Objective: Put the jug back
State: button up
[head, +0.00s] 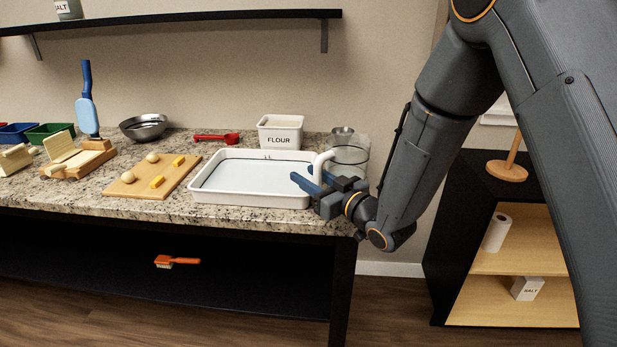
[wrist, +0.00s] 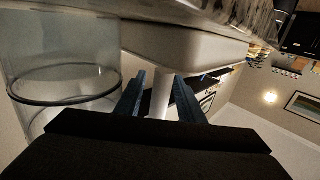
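The jug (head: 350,154) is clear with a white handle (head: 321,160) and stands at the right end of the counter, behind my gripper. My gripper (head: 308,180) has blue fingers that reach toward the handle, beside the white tray's right end. In the wrist view the clear jug (wrist: 65,75) fills the left side. A white upright bar, seemingly the handle (wrist: 161,98), shows between the fingers of my gripper (wrist: 160,85). The fingers are apart, with a gap visible on each side of the bar. My arm hides the jug's lower part in the head view.
The white tray (head: 255,199) lies close left of my gripper. The flour bin (head: 281,123) and a metal cup (head: 342,131) stand behind. A cutting board (head: 122,189) with dough and yellow sticks lies left. A shelf unit (head: 457,215) stands right, beyond a floor gap.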

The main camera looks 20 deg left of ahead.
jog(key=b+v, duration=0.1)
jog(key=v, duration=1.1)
jog(key=w+d+f+m+t+h, duration=0.1)
jog(key=w+d+f+m+h, duration=0.15)
jog(key=d, duration=0.35)
jog(key=w+d+f+m+h, duration=0.1)
jog(key=w+d+h, duration=0.2)
jog(key=d+h, duration=0.15)
jog(key=s+d+f+m+g+h, duration=0.1)
jog(key=d+f+m+h, duration=0.15)
jog(key=d, duration=0.45)
jog(key=s+d+f+m+g+h, duration=0.1)
jog(key=d+h, duration=0.3)
jog(key=d, duration=0.4)
jog(key=s+d+m+g+h, duration=0.1)
jog(key=s+d+m+g, duration=0.2)
jog(key=s, duration=0.8)
jog(key=s+d+m+g, duration=0.3)
jog(key=s+d+g, duration=0.2)
jog(key=s, duration=0.6)
jog(key=shift+d+r+g+h, duration=0.35)
jog(key=shift+d+r, duration=0.15)
jog(key=shift+d, duration=0.75)
